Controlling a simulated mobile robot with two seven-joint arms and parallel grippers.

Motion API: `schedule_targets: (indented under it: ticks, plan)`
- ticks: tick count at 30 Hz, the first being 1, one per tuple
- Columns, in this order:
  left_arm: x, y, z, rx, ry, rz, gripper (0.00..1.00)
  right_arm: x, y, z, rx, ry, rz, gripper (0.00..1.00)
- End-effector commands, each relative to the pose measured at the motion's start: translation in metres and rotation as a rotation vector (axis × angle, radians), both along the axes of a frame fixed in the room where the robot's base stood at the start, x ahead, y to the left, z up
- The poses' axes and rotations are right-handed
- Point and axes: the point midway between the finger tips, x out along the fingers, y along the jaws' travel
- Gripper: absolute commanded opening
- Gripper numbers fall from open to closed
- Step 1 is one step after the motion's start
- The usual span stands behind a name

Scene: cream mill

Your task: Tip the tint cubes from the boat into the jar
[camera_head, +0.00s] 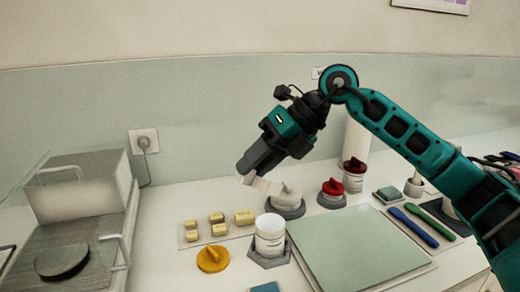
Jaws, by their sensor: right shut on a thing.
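My right gripper (246,176) reaches in from the right, pointing down and left, shut on a small white piece that looks like the boat (263,185). The boat is tilted and held above the counter, behind and above the open white jar (270,238). The jar stands upright in a grey holder (269,260), its pale inside partly visible. A yellow lid (212,259) lies on the counter to its left. I cannot make out any tint cubes; the boat's inside is hidden. My left gripper is not in view.
Several yellow blocks (219,230) sit on a mat left of the jar. A pale green board (357,248) lies to its right. Behind stand a white-topped jar (287,198) and a red-lidded jar (333,191). A metal-cased appliance (80,195) fills the left.

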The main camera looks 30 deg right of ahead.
Motion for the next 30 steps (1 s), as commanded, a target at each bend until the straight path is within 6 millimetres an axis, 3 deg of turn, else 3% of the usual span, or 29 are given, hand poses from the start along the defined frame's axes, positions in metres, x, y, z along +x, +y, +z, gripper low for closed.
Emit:
schedule_targets:
  ticks: [1, 15, 30]
  plan:
    - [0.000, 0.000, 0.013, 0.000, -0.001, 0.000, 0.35, -0.001, 0.002, 0.009, -0.038, -0.013, 0.002, 0.08]
    - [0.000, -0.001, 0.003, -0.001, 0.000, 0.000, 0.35, -0.005, 0.017, 0.029, -0.543, -0.164, 0.002, 0.08]
    - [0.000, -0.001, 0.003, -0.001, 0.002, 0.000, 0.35, -0.005, 0.016, 0.029, -0.558, -0.166, -0.001, 0.08]
